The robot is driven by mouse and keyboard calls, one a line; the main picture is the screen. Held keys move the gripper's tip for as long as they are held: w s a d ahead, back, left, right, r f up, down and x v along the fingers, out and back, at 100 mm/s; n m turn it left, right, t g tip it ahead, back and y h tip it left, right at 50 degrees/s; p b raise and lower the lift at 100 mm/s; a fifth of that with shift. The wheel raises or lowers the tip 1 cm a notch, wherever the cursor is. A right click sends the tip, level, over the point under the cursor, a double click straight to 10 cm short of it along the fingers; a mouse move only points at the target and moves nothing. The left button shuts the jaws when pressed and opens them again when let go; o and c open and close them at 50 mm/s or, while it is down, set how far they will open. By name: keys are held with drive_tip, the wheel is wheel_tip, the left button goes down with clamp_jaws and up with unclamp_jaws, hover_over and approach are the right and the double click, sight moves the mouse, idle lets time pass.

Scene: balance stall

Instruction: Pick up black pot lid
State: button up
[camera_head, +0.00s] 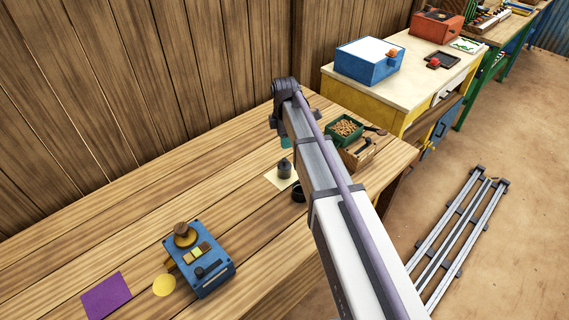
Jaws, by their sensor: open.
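A small dark grey pot-like piece with a knobbed top (284,169) stands on a cream square (272,179) on the wooden table. A low round black piece (298,191) sits just in front of it, partly hidden by my arm. I cannot tell for sure which of these is or bears the black pot lid.
A green box of brown bits (345,131) and a wooden tray (357,155) stand right of my arm. A blue device (205,266), a yellow disc (164,285) and a purple square (106,297) lie front left. A plank wall backs the table; its left middle is clear.

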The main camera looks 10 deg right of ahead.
sight(285, 159)
drive_tip(key=shift+n, duration=0.8)
drive_tip(key=f+b, duration=0.5)
drive_tip(key=shift+s+f+b, duration=0.2)
drive_tip(key=shift+f+b, duration=0.1)
drive_tip(key=shift+b, duration=0.05)
drive_tip(key=f+b, duration=0.5)
drive_tip(key=shift+w+f, duration=0.2)
drive_tip(key=shift+f, duration=0.05)
drive_tip(key=shift+r, duration=0.2)
drive_tip(key=shift+c, duration=0.2)
clamp_jaws()
wheel_tip(285, 159, up, 10)
drive_tip(key=p, duration=1)
drive_tip(key=shift+r, duration=0.2)
wheel_tip(285, 159, down, 10)
drive_tip(key=b, duration=0.9)
drive_tip(key=shift+b, duration=0.3)
